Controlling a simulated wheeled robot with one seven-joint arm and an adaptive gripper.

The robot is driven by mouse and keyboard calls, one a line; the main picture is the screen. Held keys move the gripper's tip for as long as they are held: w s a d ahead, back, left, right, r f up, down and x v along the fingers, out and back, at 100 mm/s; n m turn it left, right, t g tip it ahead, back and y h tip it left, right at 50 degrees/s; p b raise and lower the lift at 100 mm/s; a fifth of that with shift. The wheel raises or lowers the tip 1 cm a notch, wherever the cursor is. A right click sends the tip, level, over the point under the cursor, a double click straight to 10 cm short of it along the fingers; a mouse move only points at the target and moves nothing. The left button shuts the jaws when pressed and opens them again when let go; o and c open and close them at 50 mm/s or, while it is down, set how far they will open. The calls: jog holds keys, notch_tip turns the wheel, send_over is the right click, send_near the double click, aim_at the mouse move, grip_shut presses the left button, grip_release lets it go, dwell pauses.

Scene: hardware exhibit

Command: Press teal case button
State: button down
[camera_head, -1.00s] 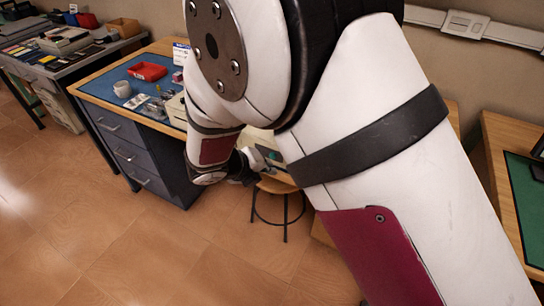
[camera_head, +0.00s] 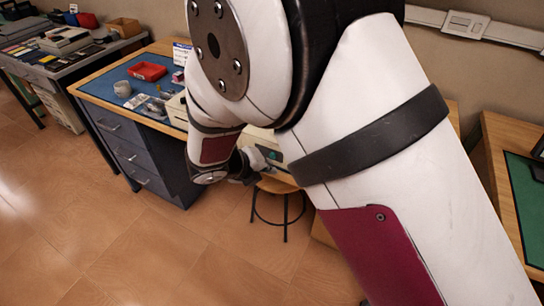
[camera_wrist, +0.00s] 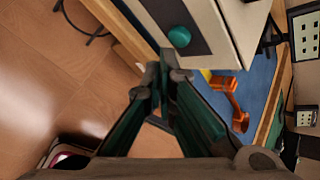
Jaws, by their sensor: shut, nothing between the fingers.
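The teal button (camera_wrist: 179,36) is a round knob on a dark panel (camera_wrist: 160,14) on the front of a pale case (camera_wrist: 227,35) in the wrist view. In the head view, the button (camera_head: 273,155) is a small teal spot just right of my gripper. My gripper (camera_wrist: 165,68) is shut and empty, with its dark green fingers converging just below the button in the wrist view. The fingertips appear very close to the button; I cannot tell whether they touch it. In the head view my arm hides much of the case.
The case stands on a blue-topped bench (camera_wrist: 262,80). An orange object (camera_wrist: 231,97) lies on the bench beside it. A stool (camera_head: 283,190) stands below my gripper. A drawer unit (camera_head: 140,150) is to the left. The tiled floor (camera_head: 130,250) in front is open.

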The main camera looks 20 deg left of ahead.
jog(key=shift+w, duration=0.3)
jog(key=shift+w, duration=0.45)
dwell(0.7)
dwell(0.3)
jog(key=shift+s, duration=0.85)
jog(key=shift+s, duration=0.1)
jog(key=s+p, duration=0.1)
jog(key=s, duration=0.3)
jog(key=shift+s+a+p, duration=0.2)
jog(key=shift+s+p, duration=0.15)
jog(key=shift+s, duration=0.05)
dwell(0.4)
